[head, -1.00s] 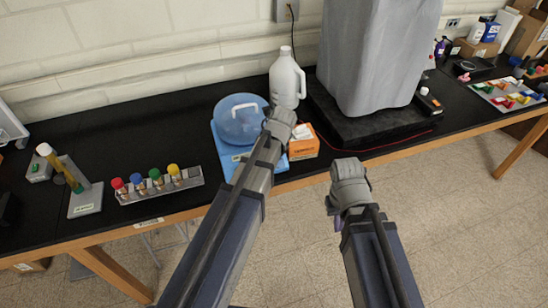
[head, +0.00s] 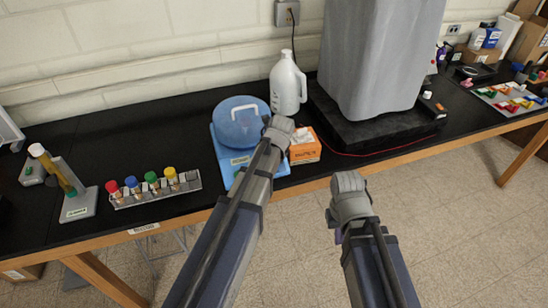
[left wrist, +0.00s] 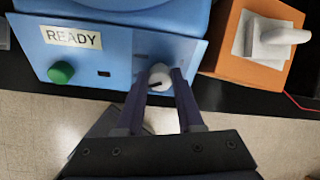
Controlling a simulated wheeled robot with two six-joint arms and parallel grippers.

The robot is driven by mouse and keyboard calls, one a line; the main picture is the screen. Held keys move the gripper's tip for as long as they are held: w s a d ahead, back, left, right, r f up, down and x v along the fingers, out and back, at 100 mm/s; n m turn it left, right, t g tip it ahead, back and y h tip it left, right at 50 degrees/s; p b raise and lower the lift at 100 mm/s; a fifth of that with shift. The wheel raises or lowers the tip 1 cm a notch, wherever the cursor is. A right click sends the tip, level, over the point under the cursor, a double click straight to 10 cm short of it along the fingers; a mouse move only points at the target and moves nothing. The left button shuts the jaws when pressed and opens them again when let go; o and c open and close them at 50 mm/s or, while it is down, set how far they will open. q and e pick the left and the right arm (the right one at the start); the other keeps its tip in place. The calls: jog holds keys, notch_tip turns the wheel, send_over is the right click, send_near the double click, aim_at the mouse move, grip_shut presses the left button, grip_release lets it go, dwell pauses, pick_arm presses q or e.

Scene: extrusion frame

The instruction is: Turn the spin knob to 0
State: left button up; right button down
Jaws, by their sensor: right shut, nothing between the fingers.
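The spin knob (left wrist: 160,76) is a small white knob with a dark mark, on the front panel of the blue centrifuge (left wrist: 112,62) in the left wrist view. In the head view the centrifuge (head: 240,125) stands on the table, and my left arm hides the knob. My left gripper (left wrist: 160,82) has one dark finger on each side of the knob, very close to it. I cannot tell whether the fingers press on it. The knob's number scale is not readable. My right gripper (head: 349,195) is shut and empty, off the table's front edge.
A green button (left wrist: 61,72) and a READY label (left wrist: 73,38) are on the panel. An orange tissue box (head: 304,147) stands close right of the centrifuge, a white jug (head: 287,85) behind. A rack of colour-capped tubes (head: 155,193) lies to the left.

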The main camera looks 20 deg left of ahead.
pick_arm(q)
grip_shut()
